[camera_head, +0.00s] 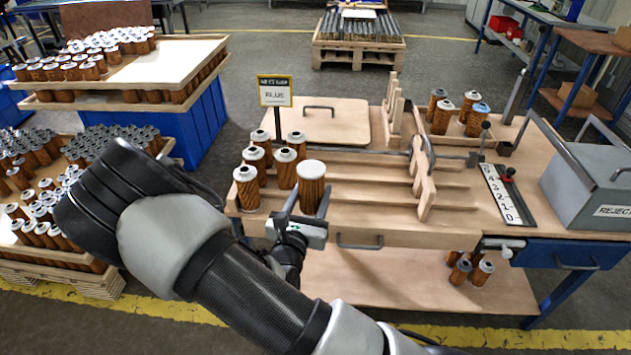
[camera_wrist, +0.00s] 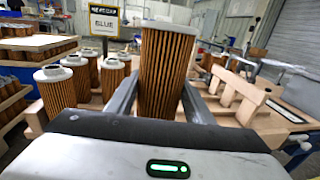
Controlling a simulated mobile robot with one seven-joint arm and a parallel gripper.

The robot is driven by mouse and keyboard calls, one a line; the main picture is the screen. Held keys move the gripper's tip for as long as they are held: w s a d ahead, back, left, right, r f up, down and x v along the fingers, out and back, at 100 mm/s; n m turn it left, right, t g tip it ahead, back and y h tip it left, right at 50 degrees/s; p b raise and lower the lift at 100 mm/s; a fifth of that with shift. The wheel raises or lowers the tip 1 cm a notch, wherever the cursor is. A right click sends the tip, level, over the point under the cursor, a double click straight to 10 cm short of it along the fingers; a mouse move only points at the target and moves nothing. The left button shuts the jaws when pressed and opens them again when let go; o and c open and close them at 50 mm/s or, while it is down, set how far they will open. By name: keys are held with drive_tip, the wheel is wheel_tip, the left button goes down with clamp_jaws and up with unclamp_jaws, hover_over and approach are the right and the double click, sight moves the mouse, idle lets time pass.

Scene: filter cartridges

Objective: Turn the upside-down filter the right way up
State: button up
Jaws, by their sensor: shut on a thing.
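My gripper (camera_head: 308,205) is shut on a filter (camera_head: 311,188) near the front left of the wooden bench. This filter has a brown pleated body and a plain, wide pale cap on top, unlike its neighbours, whose caps are narrower with a dark centre hole. In the wrist view the filter (camera_wrist: 165,70) stands upright between the two fingers (camera_wrist: 158,95). Its lower end is hidden behind my gripper, so I cannot tell whether it touches the bench. Several other filters (camera_head: 246,188) stand just left of it, and they also show in the wrist view (camera_wrist: 57,92).
A sign reading BLUE (camera_head: 274,92) stands behind the filters. Wooden rails (camera_head: 400,172) run to the right, with an upright wooden gate (camera_head: 424,180) across them. More filters (camera_head: 472,115) stand in a tray at the back right. A grey REJECT box (camera_head: 590,185) sits at the far right.

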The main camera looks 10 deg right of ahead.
sight(308, 202)
drive_tip(key=shift+p+v, duration=0.35)
drive_tip(key=shift+v, duration=2.65)
drive_tip(key=m+b, duration=0.1)
drive_tip(key=m, duration=0.1)
drive_tip(key=m+b, duration=0.1)
drive_tip(key=m, duration=0.1)
drive_tip(key=shift+d+f, duration=0.1)
drive_tip(key=shift+f, duration=0.2)
drive_tip(key=m+b, duration=0.1)
drive_tip(key=m, duration=0.1)
drive_tip(key=shift+r+m+b, duration=0.15)
drive_tip(key=shift+m+b, duration=0.15)
drive_tip(key=shift+b, duration=0.05)
drive_tip(key=shift+r, duration=0.15)
drive_tip(key=shift+f+m+b, duration=0.35)
drive_tip(key=shift+m+b, duration=0.6)
drive_tip(key=shift+m, duration=0.05)
drive_tip(key=shift+f+m+b, duration=0.15)
drive_tip(key=shift+m+b, duration=0.95)
drive_tip(key=shift+b, duration=0.05)
drive_tip(key=shift+m+b, duration=1.1)
drive_tip(key=shift+m, duration=0.1)
drive_tip(key=shift+r+m, duration=0.3)
drive_tip(key=shift+r, duration=0.25)
